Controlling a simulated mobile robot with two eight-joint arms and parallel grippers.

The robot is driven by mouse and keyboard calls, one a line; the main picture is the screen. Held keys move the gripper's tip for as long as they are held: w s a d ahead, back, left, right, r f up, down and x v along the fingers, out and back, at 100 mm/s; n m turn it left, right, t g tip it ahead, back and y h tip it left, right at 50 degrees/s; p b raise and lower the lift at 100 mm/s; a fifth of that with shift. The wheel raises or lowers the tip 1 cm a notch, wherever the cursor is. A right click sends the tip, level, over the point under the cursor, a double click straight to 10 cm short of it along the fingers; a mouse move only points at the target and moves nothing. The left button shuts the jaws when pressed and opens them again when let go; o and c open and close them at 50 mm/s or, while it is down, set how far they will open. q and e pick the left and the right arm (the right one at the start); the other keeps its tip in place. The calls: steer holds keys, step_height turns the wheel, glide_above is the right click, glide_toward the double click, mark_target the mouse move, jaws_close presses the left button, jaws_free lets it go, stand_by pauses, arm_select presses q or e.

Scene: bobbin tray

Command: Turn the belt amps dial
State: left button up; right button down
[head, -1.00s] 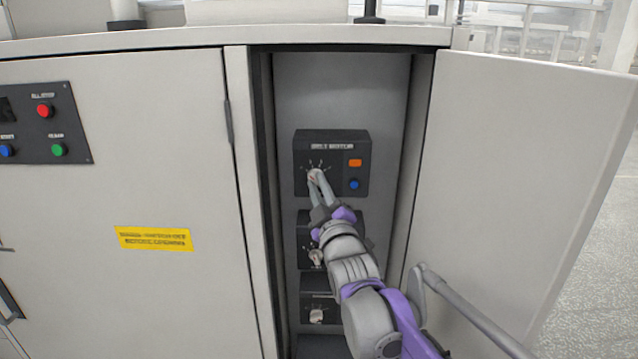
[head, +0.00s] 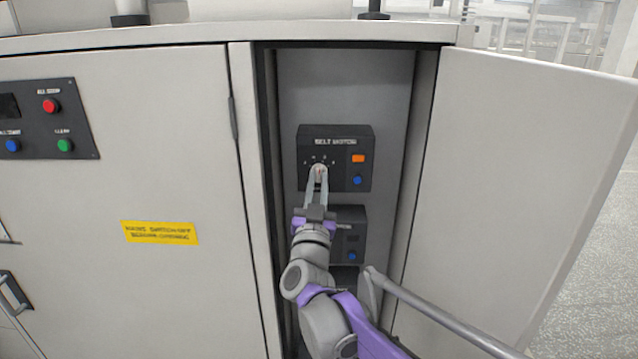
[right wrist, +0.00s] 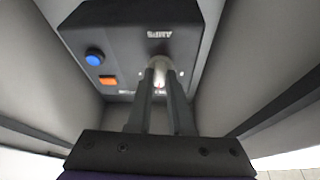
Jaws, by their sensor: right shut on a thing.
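The belt motor box (head: 346,180) is a dark unit on the back wall inside the open cabinet, with an orange switch (head: 358,158) and a blue button (head: 357,180). Its pale dial (head: 320,168) sits at the left of the box face with scale marks above it. My right gripper (head: 318,178) reaches up into the cabinet and is shut on the dial. In the right wrist view, the fingers (right wrist: 160,85) close around the pale dial knob (right wrist: 160,66), below the upside-down word AMPS. My left gripper is not in view.
A second dark box (head: 350,225) sits below, partly hidden by my arm. The cabinet door (head: 520,180) stands open at the right. The closed panel (head: 130,290) at left carries a control plate (head: 40,120) with red, green and blue buttons.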

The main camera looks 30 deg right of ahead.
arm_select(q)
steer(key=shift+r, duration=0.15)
arm_select(e)
steer(key=shift+a+m+g+h, duration=0.1)
steer(key=shift+m+g+h, duration=0.6)
steer(key=shift+m, duration=1)
steer(key=c, duration=0.8)
jaws_free()
steer(key=shift+s+a+f, duration=0.25)
steer(key=shift+a, duration=0.1)
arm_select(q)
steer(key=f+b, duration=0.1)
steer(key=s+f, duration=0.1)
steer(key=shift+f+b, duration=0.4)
arm_select(e)
steer(key=v, duration=0.9)
steer(key=shift+s+a, duration=0.2)
steer(key=shift+s, duration=0.15)
